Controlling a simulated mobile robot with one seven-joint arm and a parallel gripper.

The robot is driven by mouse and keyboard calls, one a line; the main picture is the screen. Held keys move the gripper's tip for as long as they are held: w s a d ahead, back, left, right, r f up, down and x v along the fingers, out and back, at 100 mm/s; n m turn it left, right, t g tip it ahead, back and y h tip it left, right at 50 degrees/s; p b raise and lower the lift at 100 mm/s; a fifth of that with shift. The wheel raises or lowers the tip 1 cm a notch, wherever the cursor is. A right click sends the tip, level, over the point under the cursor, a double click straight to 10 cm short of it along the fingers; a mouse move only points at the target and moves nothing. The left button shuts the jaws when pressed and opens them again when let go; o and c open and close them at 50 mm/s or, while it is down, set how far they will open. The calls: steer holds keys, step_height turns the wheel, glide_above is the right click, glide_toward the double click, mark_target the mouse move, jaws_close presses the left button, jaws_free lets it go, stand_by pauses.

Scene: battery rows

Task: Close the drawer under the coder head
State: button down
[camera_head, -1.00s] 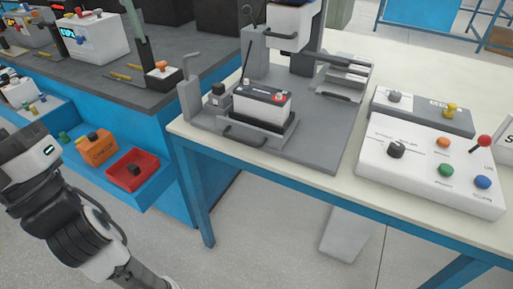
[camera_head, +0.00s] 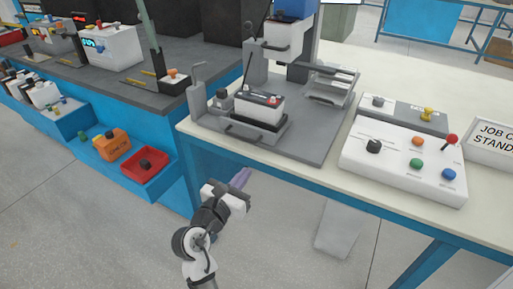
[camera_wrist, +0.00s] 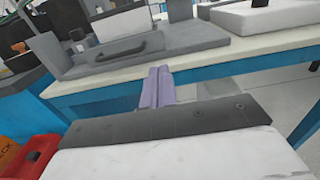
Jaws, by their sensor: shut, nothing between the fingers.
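The coder head (camera_head: 285,38) is a white block on a grey column over a grey base plate. Below and in front of it is the grey drawer (camera_head: 270,132), with a dark bar handle on its front; it appears to stick out toward the table's front edge. A white battery (camera_head: 256,112) with a dark top sits on it. The handle (camera_wrist: 130,46) also shows in the wrist view. My gripper (camera_head: 241,177), with purple fingers shut and empty, is below and in front of the table edge, apart from the drawer. The fingers (camera_wrist: 157,88) point toward the table in the wrist view.
A white control box (camera_head: 400,165) with coloured knobs stands right of the machine. A grey rack (camera_head: 330,85) is behind it. A red bin (camera_head: 145,165) and an orange box (camera_head: 111,144) sit on the blue step at left. The table's front edge lies between my gripper and the drawer.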

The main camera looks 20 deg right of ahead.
mark_target(273, 139)
steer(key=p+x, duration=0.2)
steer(key=x, duration=1.2)
steer(key=shift+a, duration=0.1)
steer(key=shift+w+r+p, duration=0.1)
steer(key=shift+p, duration=0.25)
steer(key=p+x, duration=0.2)
steer(key=x, duration=0.1)
steer(key=shift+w+d, duration=0.1)
steer(key=shift+d, duration=0.25)
steer(key=shift+w+d, duration=0.3)
steer(key=shift+d, duration=0.05)
steer(key=shift+s+a, duration=0.1)
steer(key=shift+a, duration=0.05)
